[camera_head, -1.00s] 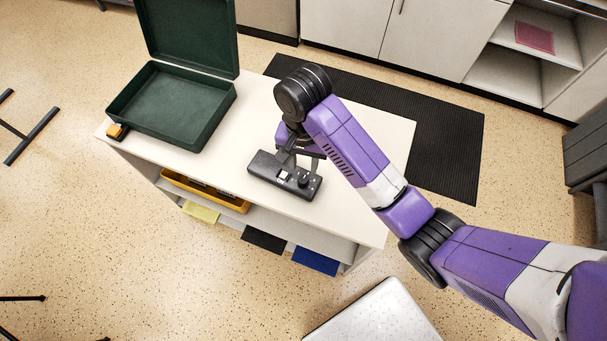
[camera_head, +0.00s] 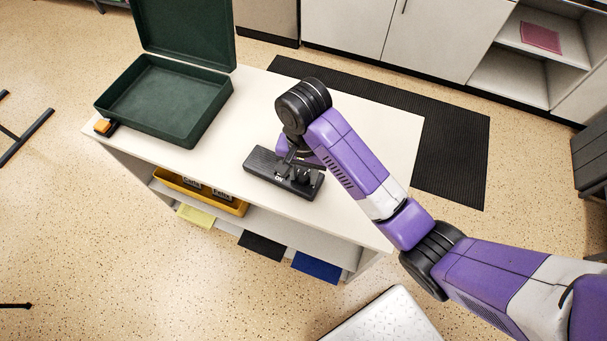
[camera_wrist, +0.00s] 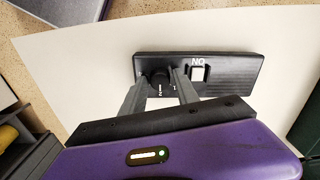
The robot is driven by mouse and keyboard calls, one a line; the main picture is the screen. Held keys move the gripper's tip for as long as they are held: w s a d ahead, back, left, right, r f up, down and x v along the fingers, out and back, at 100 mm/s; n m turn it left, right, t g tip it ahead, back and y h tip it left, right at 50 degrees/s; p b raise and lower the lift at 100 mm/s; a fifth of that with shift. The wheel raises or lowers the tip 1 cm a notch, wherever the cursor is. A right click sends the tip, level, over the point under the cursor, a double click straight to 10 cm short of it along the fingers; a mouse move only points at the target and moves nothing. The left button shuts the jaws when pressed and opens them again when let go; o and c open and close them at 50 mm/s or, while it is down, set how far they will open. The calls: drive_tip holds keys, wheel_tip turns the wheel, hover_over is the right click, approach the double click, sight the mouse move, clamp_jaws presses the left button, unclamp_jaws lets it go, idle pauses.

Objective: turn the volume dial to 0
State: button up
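A black control box (camera_head: 262,163) lies on the white table top. In the wrist view, the box (camera_wrist: 236,73) carries a round black volume dial (camera_wrist: 160,77) with white marks, and a white switch (camera_wrist: 197,74) beside a label that reads upside down. My gripper (camera_wrist: 161,76) is open, with one grey finger on each side of the dial. I cannot tell whether either finger touches it. In the head view my gripper (camera_head: 297,172) is low over the right end of the box and partly hides the dial. The dial's exact setting is not readable.
An open dark green case (camera_head: 165,100) stands at the table's left, with an orange-and-black object (camera_head: 103,126) by its corner. A yellow bin (camera_head: 225,202) is on the shelf below.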

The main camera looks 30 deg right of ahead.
clamp_jaws()
drive_tip(key=shift+r+p, duration=0.1)
drive_tip(key=shift+p, duration=0.3)
